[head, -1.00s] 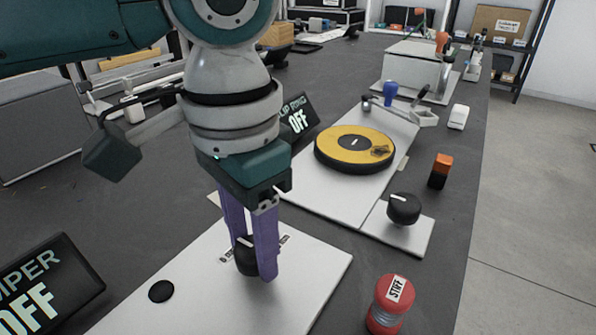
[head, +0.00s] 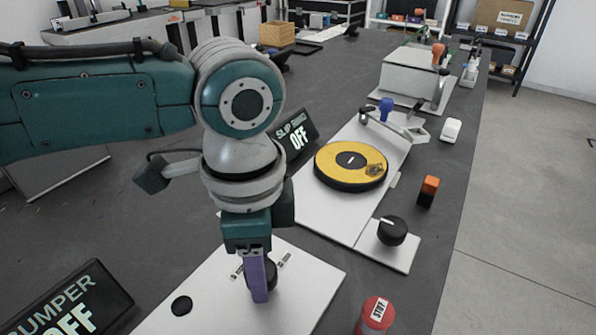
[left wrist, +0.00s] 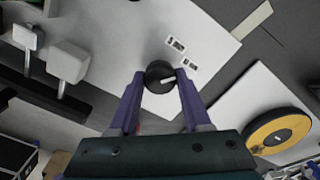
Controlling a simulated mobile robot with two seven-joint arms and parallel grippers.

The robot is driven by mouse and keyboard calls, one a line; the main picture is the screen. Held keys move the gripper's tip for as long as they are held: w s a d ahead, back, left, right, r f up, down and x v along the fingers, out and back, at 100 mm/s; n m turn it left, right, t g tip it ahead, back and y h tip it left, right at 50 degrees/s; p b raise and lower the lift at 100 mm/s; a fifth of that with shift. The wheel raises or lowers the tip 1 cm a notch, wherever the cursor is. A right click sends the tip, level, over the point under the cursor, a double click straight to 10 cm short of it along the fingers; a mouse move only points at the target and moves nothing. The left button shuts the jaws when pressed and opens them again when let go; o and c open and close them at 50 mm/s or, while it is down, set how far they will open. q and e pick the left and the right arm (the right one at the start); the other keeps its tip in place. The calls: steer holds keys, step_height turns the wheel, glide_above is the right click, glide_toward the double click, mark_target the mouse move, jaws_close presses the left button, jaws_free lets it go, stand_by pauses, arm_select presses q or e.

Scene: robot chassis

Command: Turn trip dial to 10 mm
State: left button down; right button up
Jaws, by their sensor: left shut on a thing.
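A round black dial (left wrist: 158,76) with a white pointer line stands on a white panel (head: 308,300). Two small printed labels (left wrist: 182,53) lie beside it, too small to read. My left gripper (left wrist: 157,83) points down with its two purple fingers shut on opposite sides of the dial. In the head view the left gripper (head: 258,290) shows nearly edge-on, one finger in front of the other, and hides most of the dial. In the left wrist view the pointer points right and slightly down. My right gripper is not in view.
A "BUMPER OFF" display (head: 75,305) and a black disc (head: 181,305) are at the left. A red "STIFF" cylinder (head: 375,315), another black knob (head: 392,230), a yellow turntable (head: 350,165) and a "SLIP RING OFF" display (head: 296,136) are to the right and behind.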

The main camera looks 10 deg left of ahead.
arm_select(q)
steer(key=shift+r+m, duration=0.1)
steer(key=shift+m, duration=0.5)
steer(key=shift+p, duration=0.3)
steer(key=shift+c, duration=1.8)
jaws_free()
step_height(320, 180, up, 10)
steer(key=p, duration=0.2)
